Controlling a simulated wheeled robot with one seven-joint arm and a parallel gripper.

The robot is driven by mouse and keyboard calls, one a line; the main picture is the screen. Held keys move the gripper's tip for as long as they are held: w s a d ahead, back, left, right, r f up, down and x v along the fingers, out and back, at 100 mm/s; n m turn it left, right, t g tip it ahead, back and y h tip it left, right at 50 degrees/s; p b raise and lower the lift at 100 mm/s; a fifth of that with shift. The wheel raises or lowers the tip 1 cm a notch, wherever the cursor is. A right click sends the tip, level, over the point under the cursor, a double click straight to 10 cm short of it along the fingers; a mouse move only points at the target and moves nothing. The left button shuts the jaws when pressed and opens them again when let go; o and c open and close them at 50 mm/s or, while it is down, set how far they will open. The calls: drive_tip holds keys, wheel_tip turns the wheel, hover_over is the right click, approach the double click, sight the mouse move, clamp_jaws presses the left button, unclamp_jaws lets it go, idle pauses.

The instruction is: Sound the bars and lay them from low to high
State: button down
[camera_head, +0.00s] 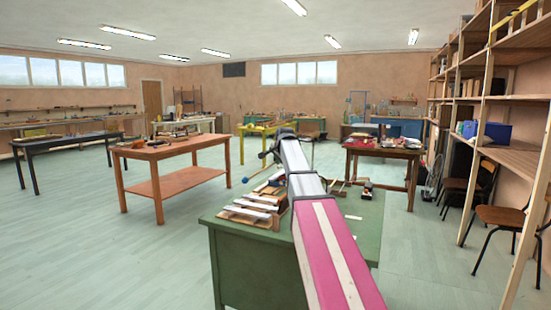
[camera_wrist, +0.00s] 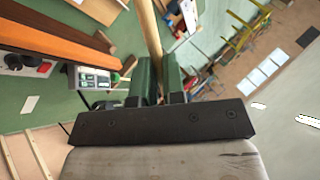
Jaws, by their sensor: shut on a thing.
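Several grey metal bars (camera_head: 246,212) lie side by side on a wooden support at the left of the green table in the head view. My gripper (camera_wrist: 159,82) has dark green fingers and is shut on a pale wooden stick (camera_wrist: 151,40), which looks like a mallet handle. The stick runs out of the top of the wrist view, so its far end is hidden there. In the head view my arm covers the middle of the table and hides most of my gripper.
The green table (camera_head: 229,233) carries a small dark device (camera_head: 367,188) and a white card (camera_head: 353,217) at the right. The wrist view shows a grey box with a display (camera_wrist: 93,80) and long brown wooden pieces (camera_wrist: 60,38). An orange-brown table (camera_head: 165,152) stands to the left.

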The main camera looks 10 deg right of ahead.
drive_tip(key=shift+w, duration=0.25)
drive_tip(key=shift+f, duration=0.1)
wheel_tip(320, 180, down, 5)
drive_tip(key=shift+r, duration=0.1)
idle(0.5)
wheel_tip(320, 180, down, 5)
drive_tip(key=s+a+t+h, duration=0.1)
drive_tip(key=a+h, duration=0.1)
drive_tip(key=shift+n, duration=0.4)
wheel_tip(320, 180, up, 6)
drive_tip(key=shift+w+d+f, duration=0.1)
